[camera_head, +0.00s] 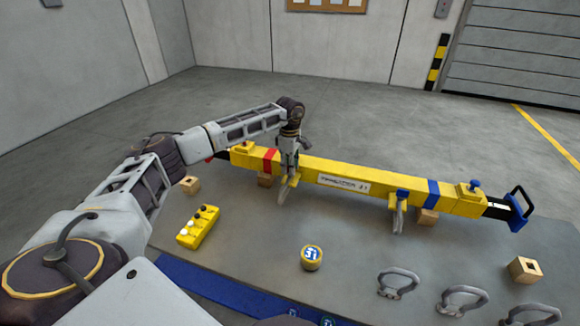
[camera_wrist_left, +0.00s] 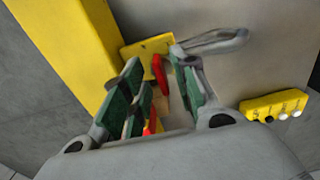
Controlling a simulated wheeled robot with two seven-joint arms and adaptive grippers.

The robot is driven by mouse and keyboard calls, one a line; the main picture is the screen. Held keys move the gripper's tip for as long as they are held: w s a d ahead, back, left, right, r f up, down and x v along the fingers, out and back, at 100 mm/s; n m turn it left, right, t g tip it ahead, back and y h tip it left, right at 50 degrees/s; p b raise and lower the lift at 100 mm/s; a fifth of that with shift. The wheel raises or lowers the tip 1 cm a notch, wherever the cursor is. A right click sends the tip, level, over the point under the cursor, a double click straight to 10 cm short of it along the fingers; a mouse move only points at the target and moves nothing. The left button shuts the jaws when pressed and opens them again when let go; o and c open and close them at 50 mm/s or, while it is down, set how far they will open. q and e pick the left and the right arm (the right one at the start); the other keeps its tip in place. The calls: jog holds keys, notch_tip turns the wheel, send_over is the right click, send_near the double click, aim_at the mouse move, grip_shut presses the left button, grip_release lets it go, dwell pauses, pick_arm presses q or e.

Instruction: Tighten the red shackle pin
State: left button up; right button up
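The yellow lifting beam (camera_head: 330,180) lies across the grey table, with a red band near its left end and a blue band near its right. A grey shackle (camera_head: 288,190) hangs at the beam's red-banded side, under my left gripper (camera_head: 290,158). In the left wrist view, the shackle (camera_wrist_left: 215,40) sticks out beside a yellow lug (camera_wrist_left: 143,52). The red shackle pin (camera_wrist_left: 160,80) shows between the green-padded fingers of my left gripper (camera_wrist_left: 160,95). The fingers stand apart, with gaps visible beside the pin. My right gripper is not in view.
A second shackle (camera_head: 398,218) hangs by the blue band. Several loose shackles (camera_head: 398,282) lie at front right. Wooden blocks (camera_head: 524,270) sit on the table.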

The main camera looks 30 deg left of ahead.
pick_arm(q)
notch_tip(320, 180, up, 12)
dwell(1.0)
jog(key=shift+s+f, duration=0.1)
jog(key=shift+f, duration=0.05)
dwell(0.5)
